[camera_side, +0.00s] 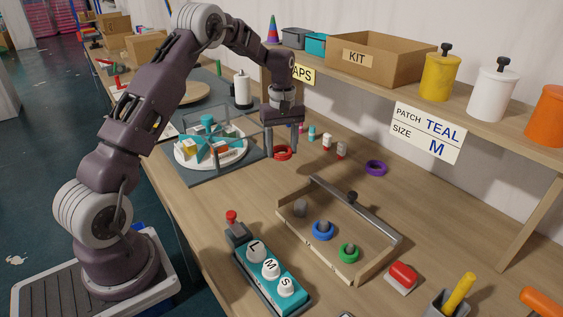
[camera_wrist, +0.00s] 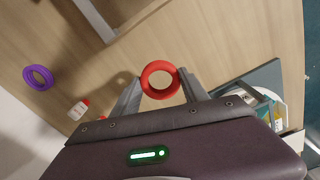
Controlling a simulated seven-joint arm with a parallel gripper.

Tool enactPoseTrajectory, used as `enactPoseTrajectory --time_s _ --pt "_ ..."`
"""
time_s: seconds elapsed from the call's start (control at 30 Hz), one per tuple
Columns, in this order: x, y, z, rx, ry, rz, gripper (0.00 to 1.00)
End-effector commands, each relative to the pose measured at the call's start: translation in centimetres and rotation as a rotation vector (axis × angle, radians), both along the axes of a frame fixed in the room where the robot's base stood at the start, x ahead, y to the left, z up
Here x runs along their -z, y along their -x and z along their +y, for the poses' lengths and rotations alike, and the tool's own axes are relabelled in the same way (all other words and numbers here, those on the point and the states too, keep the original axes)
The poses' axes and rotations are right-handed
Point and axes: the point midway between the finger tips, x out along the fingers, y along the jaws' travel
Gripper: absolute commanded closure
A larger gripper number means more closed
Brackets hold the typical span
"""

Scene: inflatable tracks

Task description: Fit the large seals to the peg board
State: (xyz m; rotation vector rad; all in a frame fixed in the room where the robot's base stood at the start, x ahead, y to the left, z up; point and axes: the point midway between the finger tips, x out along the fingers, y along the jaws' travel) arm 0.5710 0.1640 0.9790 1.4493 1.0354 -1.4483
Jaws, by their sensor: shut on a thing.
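My gripper (camera_side: 282,149) is shut on a red ring seal (camera_side: 283,157). In the wrist view the red seal (camera_wrist: 160,65) sits between the two fingertips (camera_wrist: 160,82). In the side view they are low over the bench, behind the peg board; I cannot tell whether the seal touches the bench. The peg board (camera_side: 331,261) is a wooden frame with a grey bar at the back. A blue seal (camera_side: 323,236) and a green seal (camera_side: 348,258) sit around two pegs. A third, grey peg (camera_side: 300,208) is bare. A purple seal (camera_side: 375,168) lies loose, also in the wrist view (camera_wrist: 29,76).
A round tray with teal dividers (camera_side: 210,144) stands left of my gripper. A teal L-M-S button box (camera_side: 270,272) and a red button (camera_side: 402,275) lie near the front.

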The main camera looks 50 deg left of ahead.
Motion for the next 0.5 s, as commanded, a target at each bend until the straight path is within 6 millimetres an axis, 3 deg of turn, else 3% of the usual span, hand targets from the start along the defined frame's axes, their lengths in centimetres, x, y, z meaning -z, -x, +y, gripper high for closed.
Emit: enactPoseTrajectory --time_s 0.17,0.33,0.5 --pt "-1.8 0.8 -5.0 0.063 0.001 -0.001 0.86" --pt "-2.8 3.1 -11.4 0.144 0.001 0.000 0.86" --pt "-3.4 5.0 -14.8 0.189 0.001 0.000 0.86"
